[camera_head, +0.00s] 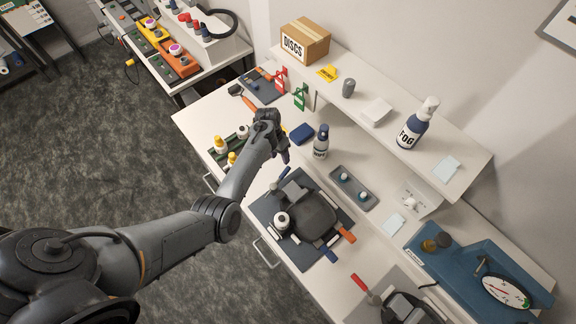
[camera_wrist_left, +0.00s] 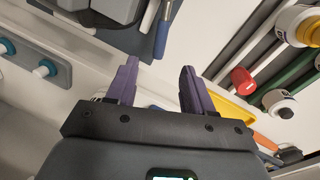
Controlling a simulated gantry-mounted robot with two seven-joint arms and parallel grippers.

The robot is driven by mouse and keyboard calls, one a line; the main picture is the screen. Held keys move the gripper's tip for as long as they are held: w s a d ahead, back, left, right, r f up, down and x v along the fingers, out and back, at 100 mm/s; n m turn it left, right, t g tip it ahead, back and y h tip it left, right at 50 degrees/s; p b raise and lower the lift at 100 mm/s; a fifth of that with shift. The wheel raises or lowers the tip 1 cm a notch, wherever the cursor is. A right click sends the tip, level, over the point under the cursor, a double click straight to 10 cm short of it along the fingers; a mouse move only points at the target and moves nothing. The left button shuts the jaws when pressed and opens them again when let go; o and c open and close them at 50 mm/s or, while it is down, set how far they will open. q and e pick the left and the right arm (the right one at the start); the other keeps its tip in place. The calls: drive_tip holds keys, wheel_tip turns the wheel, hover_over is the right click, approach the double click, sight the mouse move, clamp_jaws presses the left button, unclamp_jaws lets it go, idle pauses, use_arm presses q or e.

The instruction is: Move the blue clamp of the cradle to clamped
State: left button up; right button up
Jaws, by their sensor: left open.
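The cradle (camera_head: 312,212) is a dark grey device on a dark mat (camera_head: 262,187) at the middle of the bench. A blue lever (camera_head: 284,174), apparently the blue clamp, stands out at its upper end. In the left wrist view the blue handle (camera_wrist_left: 163,33) shows at the top, beside the grey cradle edge (camera_wrist_left: 100,12). My left gripper (camera_head: 284,156) is above the bench, just beyond the blue lever and apart from it. Its purple fingers (camera_wrist_left: 158,84) are open with nothing between them. The clamp's exact position is too small to tell. My right gripper is not in view.
An orange handle (camera_head: 347,236) is at the cradle's lower right. A raised shelf (camera_head: 456,144) runs along the wall.

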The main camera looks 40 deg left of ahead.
sight(284, 171)
use_arm(q)
drive_tip(key=f+b, duration=0.3)
drive_tip(key=d+f+b, duration=0.1)
drive_tip(key=f+b, duration=0.2)
drive_tip(key=d+f+b, duration=0.1)
drive_tip(key=f+b, duration=0.2)
drive_tip(key=f, duration=0.1)
drive_tip(key=shift+c, duration=0.3)
clamp_jaws()
